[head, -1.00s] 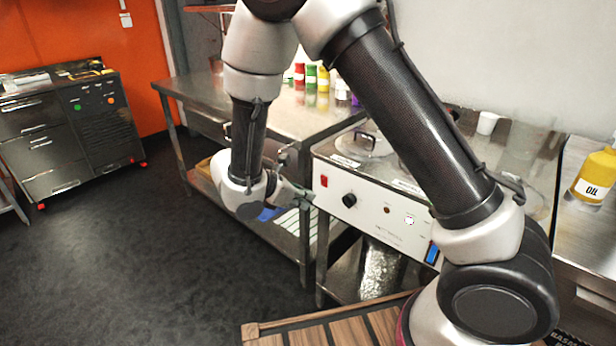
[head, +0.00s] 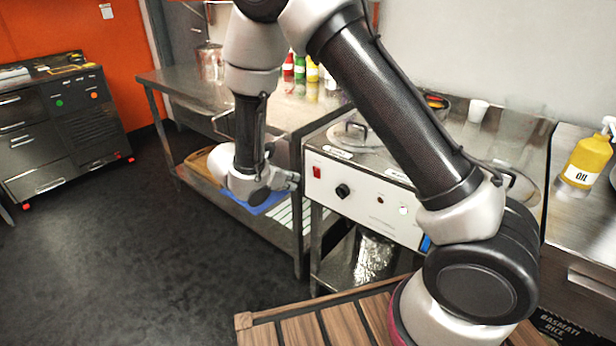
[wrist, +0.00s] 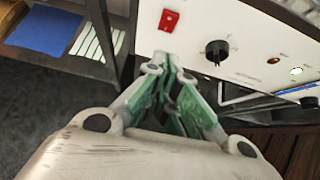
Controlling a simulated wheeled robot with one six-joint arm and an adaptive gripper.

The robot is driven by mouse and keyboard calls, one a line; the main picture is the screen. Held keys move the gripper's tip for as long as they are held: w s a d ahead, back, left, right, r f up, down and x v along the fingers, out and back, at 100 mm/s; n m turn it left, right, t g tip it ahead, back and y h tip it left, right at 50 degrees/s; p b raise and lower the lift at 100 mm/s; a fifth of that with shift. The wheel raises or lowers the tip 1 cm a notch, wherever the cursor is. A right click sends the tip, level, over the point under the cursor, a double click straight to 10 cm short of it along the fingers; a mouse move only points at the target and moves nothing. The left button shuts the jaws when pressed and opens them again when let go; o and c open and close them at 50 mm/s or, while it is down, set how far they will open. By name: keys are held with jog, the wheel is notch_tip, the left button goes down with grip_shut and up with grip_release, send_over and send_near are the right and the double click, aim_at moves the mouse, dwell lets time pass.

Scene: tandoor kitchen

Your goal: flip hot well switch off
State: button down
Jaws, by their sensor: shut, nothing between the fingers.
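The hot well unit (head: 370,199) has a white front panel with a red rocker switch (head: 317,172) at its left end and a black knob (head: 342,191) beside it. In the wrist view the red switch (wrist: 169,20) is just beyond my fingertips, with the black knob (wrist: 217,52) to its right. My gripper (wrist: 163,62) is shut and empty, pointing at the panel a little below the switch. A gap or contact with the panel cannot be made out. In the head view my gripper (head: 292,180) is left of the switch, its fingers partly hidden by the wrist.
A steel table (head: 270,108) with sauce bottles stands behind on the left. Its lower shelf holds a blue item (head: 262,203). A wooden slatted surface (head: 310,325) lies in front. A yellow oil bottle (head: 588,160) stands at right. Dark floor at left is clear.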

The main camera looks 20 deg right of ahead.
aim_at(316, 172)
jog(key=shift+w+d+f, duration=0.45)
jog(key=shift+w+d, duration=0.35)
jog(key=shift+d, duration=0.3)
jog(key=shift+w+d+f, duration=0.4)
jog(key=shift+w+d, duration=0.35)
jog(key=shift+d, duration=0.3)
jog(key=shift+w+d+f, duration=0.45)
jog(key=shift+w+d, duration=0.35)
jog(key=shift+d, duration=0.3)
jog(key=shift+w+d+r, duration=0.2)
jog(key=shift+d, duration=0.1)
jog(key=shift+r, duration=0.8)
